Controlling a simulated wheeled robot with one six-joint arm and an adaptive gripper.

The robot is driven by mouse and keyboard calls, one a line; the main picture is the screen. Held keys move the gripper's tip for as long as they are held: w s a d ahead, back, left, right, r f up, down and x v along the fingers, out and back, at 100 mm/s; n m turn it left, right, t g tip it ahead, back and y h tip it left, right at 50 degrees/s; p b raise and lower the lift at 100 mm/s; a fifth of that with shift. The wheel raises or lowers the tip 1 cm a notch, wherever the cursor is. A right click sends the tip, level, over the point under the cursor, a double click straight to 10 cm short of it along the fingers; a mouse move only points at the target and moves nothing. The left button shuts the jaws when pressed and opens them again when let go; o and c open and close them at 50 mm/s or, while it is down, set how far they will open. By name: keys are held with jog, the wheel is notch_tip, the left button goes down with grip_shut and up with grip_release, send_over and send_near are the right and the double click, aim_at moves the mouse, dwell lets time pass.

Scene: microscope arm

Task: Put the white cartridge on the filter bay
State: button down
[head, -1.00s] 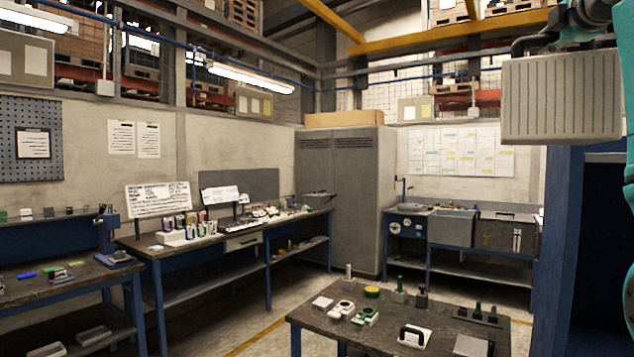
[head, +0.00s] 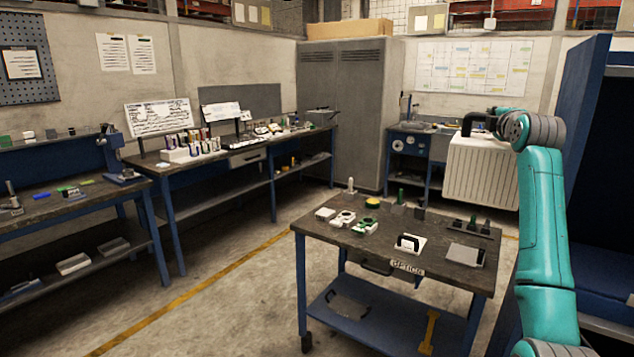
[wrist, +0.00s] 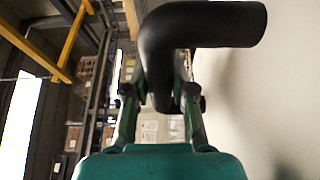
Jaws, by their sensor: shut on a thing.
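The white cartridge (head: 482,172) is a large ribbed box with a black bent handle on top. In the head view it hangs in the air at the right, roughly upright, in front of the back sink bench. My gripper (head: 491,121) is at its top, shut on the handle. In the wrist view the black handle (wrist: 200,30) passes between my two fingers (wrist: 160,105), and a pale surface, likely the cartridge (wrist: 260,100), fills the right side. A blue cabinet (head: 577,110) with a dark opening stands at the right edge; I cannot tell whether it is the filter bay.
A cart (head: 350,240) with small optics parts stands in front, below and left of the cartridge. Workbenches (head: 150,165) line the left wall, and a grey locker (head: 345,110) stands at the back. Floor (head: 215,290) left of the cart is clear.

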jog(key=s+a+f, duration=0.2)
jog(key=a+f, duration=0.2)
jog(key=f, duration=1.1)
jog(key=s+a+f+y, duration=0.1)
jog(key=a+f, duration=0.4)
jog(key=f, duration=1)
jog(key=s+a+f, duration=0.2)
jog(key=a+f, duration=0.2)
jog(key=f, duration=1.1)
jog(key=s+a+f+n+y, duration=0.1)
jog(key=s+a+f, duration=0.3)
jog(key=s+f, duration=0.5)
jog(key=s+a+f+n+y, duration=0.1)
jog(key=s+a+f, duration=0.3)
jog(key=s+f, duration=0.5)
jog(key=s+a+f, duration=0.2)
jog(key=s+f, duration=0.4)
jog(key=s, duration=0.2)
jog(key=s+a+f, duration=0.3)
jog(key=s+f, duration=0.4)
jog(key=s, duration=0.1)
jog(key=shift+s+f+y, duration=0.3)
jog(key=shift+s+y, duration=0.1)
